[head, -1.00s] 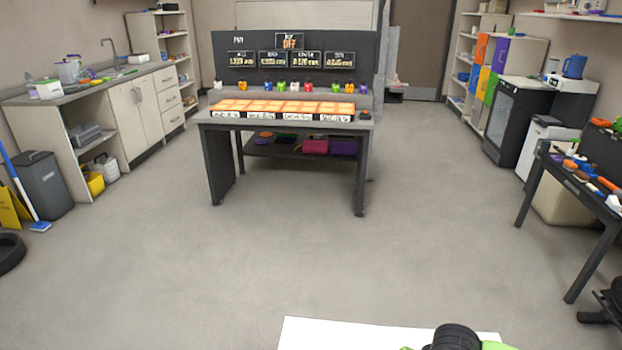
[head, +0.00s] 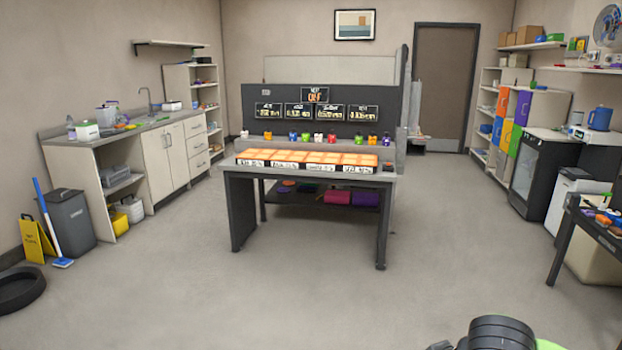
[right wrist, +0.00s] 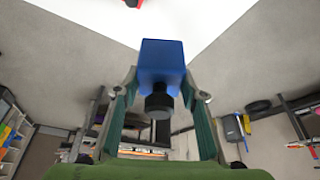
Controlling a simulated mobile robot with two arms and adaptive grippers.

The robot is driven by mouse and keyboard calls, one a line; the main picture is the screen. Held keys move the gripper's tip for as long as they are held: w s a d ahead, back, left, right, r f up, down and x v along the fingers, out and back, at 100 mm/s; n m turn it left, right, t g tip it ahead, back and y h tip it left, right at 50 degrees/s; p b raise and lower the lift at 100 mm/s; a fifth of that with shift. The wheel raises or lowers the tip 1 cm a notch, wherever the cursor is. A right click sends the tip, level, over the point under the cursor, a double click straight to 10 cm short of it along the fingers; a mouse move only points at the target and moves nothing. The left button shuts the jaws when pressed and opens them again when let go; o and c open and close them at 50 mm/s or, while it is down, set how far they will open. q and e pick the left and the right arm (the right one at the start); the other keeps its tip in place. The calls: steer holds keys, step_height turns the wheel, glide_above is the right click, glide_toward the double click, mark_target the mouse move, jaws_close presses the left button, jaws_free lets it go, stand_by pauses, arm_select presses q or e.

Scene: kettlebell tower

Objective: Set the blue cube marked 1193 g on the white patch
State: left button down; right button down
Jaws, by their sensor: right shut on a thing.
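The blue cube (right wrist: 162,58) is between the two fingers of my right gripper (right wrist: 160,88) in the right wrist view. The gripper is shut on it. A round black knob (right wrist: 159,103) sits on the cube's near side. I cannot read any mark on the cube. A plain white surface (right wrist: 215,20) fills the top middle of the right wrist view, behind the cube; I cannot tell whether it is the white patch or how far off it is. In the head view only part of my right arm shows, at the bottom right. My left gripper is not in view.
A grey table (head: 300,173) with orange-topped blocks (head: 308,158) and small coloured weights stands ahead under dark display boards. A dark workbench (head: 595,225) stands at right, a grey bin (head: 67,220) at left. The floor (head: 270,300) between is clear.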

steer(key=shift+w+d+r+m+h, duration=0.15)
steer(key=shift+d+r+m+h, duration=0.1)
steer(key=shift+r+m, duration=0.4)
steer(key=shift+w+d+r+m+h, duration=0.2)
steer(key=shift+r+m, duration=0.2)
steer(key=shift+r, duration=0.45)
steer(key=shift+w+d+r+m+h, duration=0.15)
steer(key=shift+d+r+m, duration=0.1)
steer(key=shift+r+m, duration=0.4)
steer(key=shift+s, duration=0.1)
